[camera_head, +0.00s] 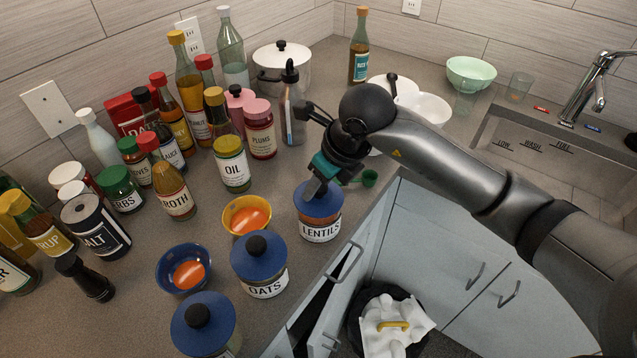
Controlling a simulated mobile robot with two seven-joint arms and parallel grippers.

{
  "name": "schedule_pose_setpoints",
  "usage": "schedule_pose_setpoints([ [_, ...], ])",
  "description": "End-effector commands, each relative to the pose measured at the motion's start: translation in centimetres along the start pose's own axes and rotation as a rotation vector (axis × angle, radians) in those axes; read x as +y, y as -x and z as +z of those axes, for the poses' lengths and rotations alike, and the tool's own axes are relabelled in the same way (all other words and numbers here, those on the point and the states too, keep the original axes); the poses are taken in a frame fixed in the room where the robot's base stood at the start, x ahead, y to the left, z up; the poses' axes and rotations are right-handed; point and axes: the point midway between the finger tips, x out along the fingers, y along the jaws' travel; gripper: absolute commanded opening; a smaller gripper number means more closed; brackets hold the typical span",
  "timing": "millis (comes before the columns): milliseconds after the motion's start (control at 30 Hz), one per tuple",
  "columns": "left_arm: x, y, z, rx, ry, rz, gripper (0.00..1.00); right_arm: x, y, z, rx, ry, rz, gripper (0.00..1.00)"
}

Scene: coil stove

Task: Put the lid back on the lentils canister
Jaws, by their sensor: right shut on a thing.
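The lentils canister (320,232) stands on the counter near its front edge, with its label facing me. Its blue lid (325,207) lies over the mouth and looks level; I cannot tell whether it is fully seated. My right gripper (314,186) reaches down from above and is shut on the lid, at its top. The fingers hide the lid's knob. My left gripper is not in view.
The oats canister (266,281) stands close, front left of the lentils. A yellow bowl (240,205) and the oil bottle (231,165) are to the left. A green scoop (369,178) lies to the right. A cabinet door (343,262) stands open below the counter edge.

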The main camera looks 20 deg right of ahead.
Motion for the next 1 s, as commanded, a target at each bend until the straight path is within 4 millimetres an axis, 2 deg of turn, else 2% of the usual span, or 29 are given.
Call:
schedule_pose_setpoints([
  [167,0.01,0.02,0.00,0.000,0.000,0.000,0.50,0.00,0.03,0.03,-0.001,0.000,0.000,0.00],
  [200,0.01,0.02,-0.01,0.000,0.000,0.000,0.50,0.00,0.03,0.03,-0.001,0.000,0.000,0.41],
  [500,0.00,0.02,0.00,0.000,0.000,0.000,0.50,0.01,0.01,0.02,0.000,0.000,0.000,0.75],
  [667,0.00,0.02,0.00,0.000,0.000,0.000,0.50,0.02,0.01,0.02,0.000,0.000,0.000,0.75],
  [900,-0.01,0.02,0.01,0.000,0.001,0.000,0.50,0.02,0.00,0.01,0.000,0.000,0.000,1.00],
  [1000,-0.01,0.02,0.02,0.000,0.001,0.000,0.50,0.02,0.00,0.01,0.000,0.000,0.000,1.00],
])
